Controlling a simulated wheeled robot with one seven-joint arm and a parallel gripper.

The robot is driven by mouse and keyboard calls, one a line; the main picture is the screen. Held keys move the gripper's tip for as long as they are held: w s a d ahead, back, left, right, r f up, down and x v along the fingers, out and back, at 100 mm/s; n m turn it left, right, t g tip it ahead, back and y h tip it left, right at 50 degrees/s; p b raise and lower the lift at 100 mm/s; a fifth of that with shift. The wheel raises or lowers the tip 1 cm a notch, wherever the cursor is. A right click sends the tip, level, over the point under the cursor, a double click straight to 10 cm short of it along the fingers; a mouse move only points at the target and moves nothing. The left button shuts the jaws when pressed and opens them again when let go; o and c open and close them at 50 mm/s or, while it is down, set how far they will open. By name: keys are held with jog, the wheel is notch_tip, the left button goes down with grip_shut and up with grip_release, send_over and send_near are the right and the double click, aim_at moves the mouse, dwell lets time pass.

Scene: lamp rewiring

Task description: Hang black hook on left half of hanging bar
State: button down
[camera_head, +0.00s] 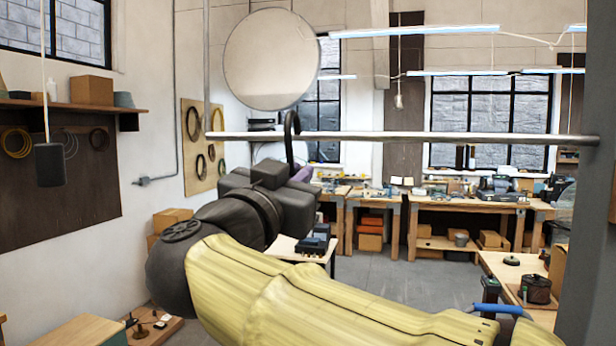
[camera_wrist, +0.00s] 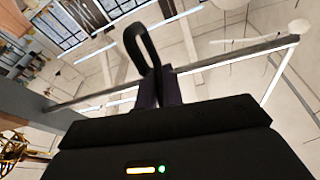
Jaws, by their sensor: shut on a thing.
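The hanging bar (camera_head: 450,137) is a thin horizontal metal rod that crosses the upper middle of the head view. In the wrist view the bar (camera_wrist: 235,55) runs slantwise to a rounded end at the upper right. The black hook (camera_head: 291,125) has a curved top that rises above the bar, at its left half. The hook also shows in the wrist view (camera_wrist: 138,42) as a dark loop. My gripper (camera_head: 297,173) is just below the bar, its purple fingers shut on the hook's lower part. In the wrist view the fingers (camera_wrist: 158,92) hide part of the bar. I cannot tell whether the hook touches the bar.
A large round pale disc (camera_head: 272,58) is just above the bar near the hook. A dark post (camera_head: 583,230) stands at the bar's right end.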

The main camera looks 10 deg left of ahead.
jog(key=w+d+f, duration=0.1)
jog(key=w, duration=0.7)
jog(key=shift+f, duration=0.15)
dwell(1.1)
jog(key=shift+d, duration=0.1)
jog(key=c, duration=1.5)
grip_release()
jog(key=shift+o, duration=0.2)
jog(key=b+v, duration=0.6)
jog(key=v, duration=1.1)
jog(key=shift+s, duration=0.2)
